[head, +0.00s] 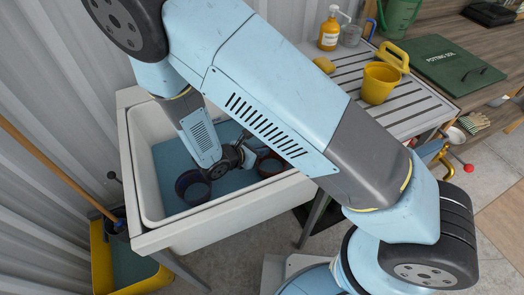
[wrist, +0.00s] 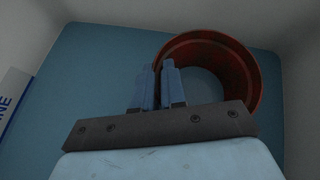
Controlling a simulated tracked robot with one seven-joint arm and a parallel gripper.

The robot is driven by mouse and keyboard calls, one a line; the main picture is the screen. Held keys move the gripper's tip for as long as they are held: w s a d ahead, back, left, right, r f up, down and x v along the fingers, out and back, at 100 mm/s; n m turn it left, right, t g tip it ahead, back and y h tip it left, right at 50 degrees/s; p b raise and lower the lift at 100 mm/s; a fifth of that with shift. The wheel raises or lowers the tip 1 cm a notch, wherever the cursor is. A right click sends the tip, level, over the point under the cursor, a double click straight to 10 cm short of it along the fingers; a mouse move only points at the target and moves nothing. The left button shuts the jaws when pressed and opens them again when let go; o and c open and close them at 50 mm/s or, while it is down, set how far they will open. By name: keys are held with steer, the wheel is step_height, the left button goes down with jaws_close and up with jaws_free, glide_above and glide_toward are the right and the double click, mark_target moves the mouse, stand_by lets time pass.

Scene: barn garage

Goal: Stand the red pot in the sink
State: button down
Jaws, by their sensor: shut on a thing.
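The red pot (wrist: 243,68) is a round, hollow vessel seen from above in the wrist view, inside the sink. My gripper (wrist: 157,68) is shut on the left part of its wall, with a finger on each side. In the head view the white sink (head: 133,160) has a blue floor, and my gripper is down inside it, mostly hidden by my arm. Two dark, round shapes show there beside my wrist, one in front (head: 193,188) and one partly hidden at right (head: 268,164). Whether the pot's base touches the sink floor is unclear.

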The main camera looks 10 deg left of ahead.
steer(key=c, duration=1.1)
jaws_free()
steer(key=shift+c, duration=0.2)
steer(key=v, duration=1.2)
steer(key=w+d+r+m+g+y, duration=0.1)
steer(key=w+d+r+m+g, duration=0.3)
steer(key=d+r+m, duration=0.55)
steer(key=w+d+r+m+g+y, duration=0.2)
steer(key=w+d+r+m+g, duration=0.3)
steer(key=d+r, duration=0.7)
steer(key=s+d+r+m+t+y, duration=0.4)
steer(key=s+d+r+m+t, duration=0.1)
steer(key=s+d+r+m, duration=0.7)
steer(key=d+r+m, duration=0.2)
steer(key=d+r, duration=0.2)
steer(key=shift+r+t+y, duration=0.25)
steer(key=shift+t+y, duration=0.15)
